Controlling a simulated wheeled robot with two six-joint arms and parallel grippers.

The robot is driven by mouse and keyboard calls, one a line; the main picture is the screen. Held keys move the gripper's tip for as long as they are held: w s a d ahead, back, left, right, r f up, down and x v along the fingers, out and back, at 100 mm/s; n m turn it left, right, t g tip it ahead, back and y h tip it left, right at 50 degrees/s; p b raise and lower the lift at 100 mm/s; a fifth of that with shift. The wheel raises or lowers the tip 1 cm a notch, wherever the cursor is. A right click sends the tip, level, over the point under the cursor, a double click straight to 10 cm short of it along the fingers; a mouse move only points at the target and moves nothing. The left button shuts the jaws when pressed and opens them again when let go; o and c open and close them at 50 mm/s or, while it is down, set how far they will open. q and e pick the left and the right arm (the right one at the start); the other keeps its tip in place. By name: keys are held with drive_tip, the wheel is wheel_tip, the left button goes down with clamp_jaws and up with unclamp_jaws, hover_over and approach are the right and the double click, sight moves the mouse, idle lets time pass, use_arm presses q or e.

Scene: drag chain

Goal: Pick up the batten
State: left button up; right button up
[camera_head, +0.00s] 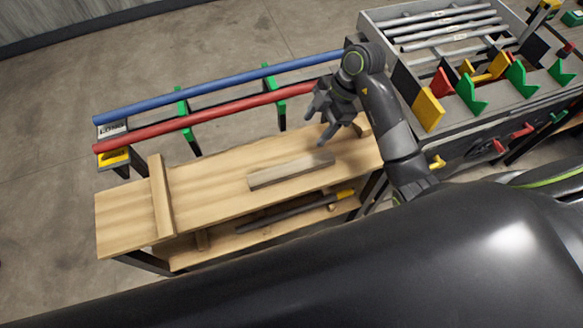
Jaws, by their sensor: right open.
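A short pale wooden batten (290,171) lies on the wooden workbench top (225,180), right of its middle. A second wooden strip (160,195) lies across the bench near its left end. My right gripper (316,129) is open and empty, above the back right part of the bench. It is behind and to the right of the short batten and apart from it. My left gripper is out of view.
A blue pipe (220,85) and a red pipe (215,119) rest on green supports behind the bench. A grey rack (385,17) with several metal bars and coloured brackets stands at the right. A dark bar (285,214) lies on the lower shelf.

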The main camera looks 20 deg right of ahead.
drive_tip(key=b, duration=0.8)
approach(292, 167)
drive_tip(key=shift+x, duration=0.8)
drive_tip(key=shift+a+f+p, duration=0.25)
drive_tip(key=shift+p, duration=0.25)
drive_tip(key=shift+p+x, duration=0.7)
drive_tip(key=shift+x, duration=2.6)
drive_tip(key=shift+d, duration=0.15)
drive_tip(key=c, duration=1.1)
drive_tip(key=shift+c, duration=0.2)
